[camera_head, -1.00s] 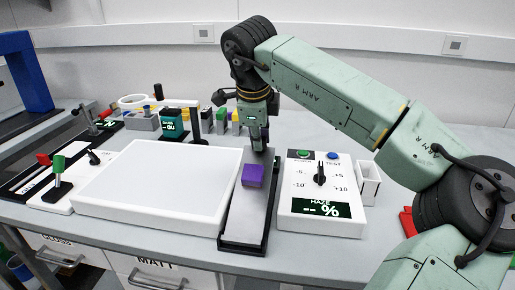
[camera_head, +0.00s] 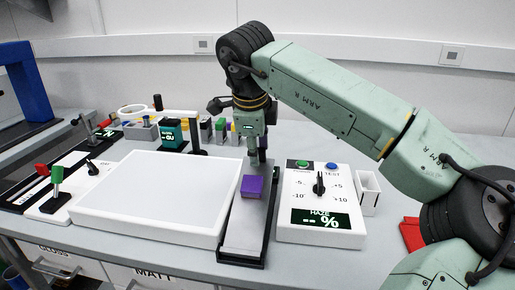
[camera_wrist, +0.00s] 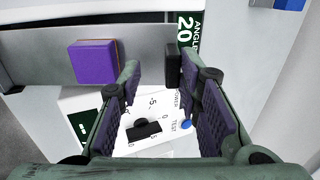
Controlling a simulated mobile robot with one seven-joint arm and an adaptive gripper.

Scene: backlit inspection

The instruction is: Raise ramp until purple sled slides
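The purple sled (camera_head: 252,187) sits on the grey ramp (camera_head: 243,229), above its middle; the sled (camera_wrist: 97,62) also shows at left in the wrist view. The ramp plate (camera_wrist: 45,42) runs across the top left there. My gripper (camera_head: 261,157) is at the ramp's far end. In the wrist view, my gripper (camera_wrist: 160,75) has its fingers apart, with a black upright tab (camera_wrist: 174,64) between the fingertips, nearer the right finger. A gap shows between the tab and the left finger. A dark display (camera_wrist: 188,30) beside the tab reads "ANGLE" and 20.
A white panel (camera_head: 105,206) stands close left of the ramp. A white haze meter (camera_head: 287,217) with a knob and buttons stands close right. Several small coloured blocks and a dark box (camera_head: 172,134) are behind. A white open holder (camera_head: 368,190) is right of the meter.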

